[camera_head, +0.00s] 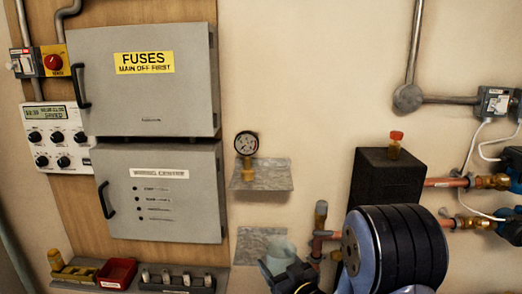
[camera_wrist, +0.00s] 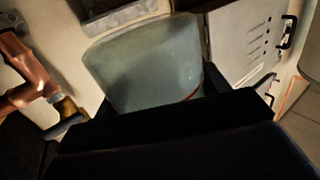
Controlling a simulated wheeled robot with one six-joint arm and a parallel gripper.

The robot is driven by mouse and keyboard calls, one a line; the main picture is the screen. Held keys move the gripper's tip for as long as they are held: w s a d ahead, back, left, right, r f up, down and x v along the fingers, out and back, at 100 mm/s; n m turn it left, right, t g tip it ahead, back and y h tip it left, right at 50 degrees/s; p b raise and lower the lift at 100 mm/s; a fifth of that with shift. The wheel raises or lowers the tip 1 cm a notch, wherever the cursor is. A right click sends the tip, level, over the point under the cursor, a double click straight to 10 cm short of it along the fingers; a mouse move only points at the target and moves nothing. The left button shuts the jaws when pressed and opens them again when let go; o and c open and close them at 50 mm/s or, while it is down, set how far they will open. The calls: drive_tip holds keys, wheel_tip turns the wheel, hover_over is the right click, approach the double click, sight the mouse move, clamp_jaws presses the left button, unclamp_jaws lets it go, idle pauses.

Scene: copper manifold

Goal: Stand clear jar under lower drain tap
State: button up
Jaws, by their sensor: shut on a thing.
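The clear jar (camera_head: 281,252) is pale and translucent, and my dark gripper (camera_head: 288,274) is shut on it. The jar (camera_wrist: 145,65) fills the upper middle of the wrist view and looks tilted there; its lower part is hidden behind the gripper. The copper pipe (camera_wrist: 28,75) with a brass drain tap (camera_wrist: 70,108) is left of the jar in that view, apart from it. In the head view the copper pipe (camera_head: 318,244) stands just right of the jar, partly hidden by my arm.
A lower grey shelf (camera_head: 252,246) is behind and left of the jar. A gauge (camera_head: 246,144) stands on the upper shelf (camera_head: 275,175). The wiring centre box (camera_head: 165,215) is left. Pipes and valves lie right.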

drive_tip(key=s+d+f+m+t+h, duration=0.1)
drive_tip(key=s+d+f+m+h, duration=0.2)
drive_tip(key=f, duration=0.5)
drive_tip(key=s+d+f+m+t+h+p, duration=0.1)
drive_tip(key=s+d+f+m+h, duration=0.1)
drive_tip(key=s+d+f+h, duration=0.3)
drive_tip(key=shift+d+f+m+h, duration=0.4)
drive_tip(key=shift+d+f, duration=0.95)
drive_tip(key=shift+f, duration=0.65)
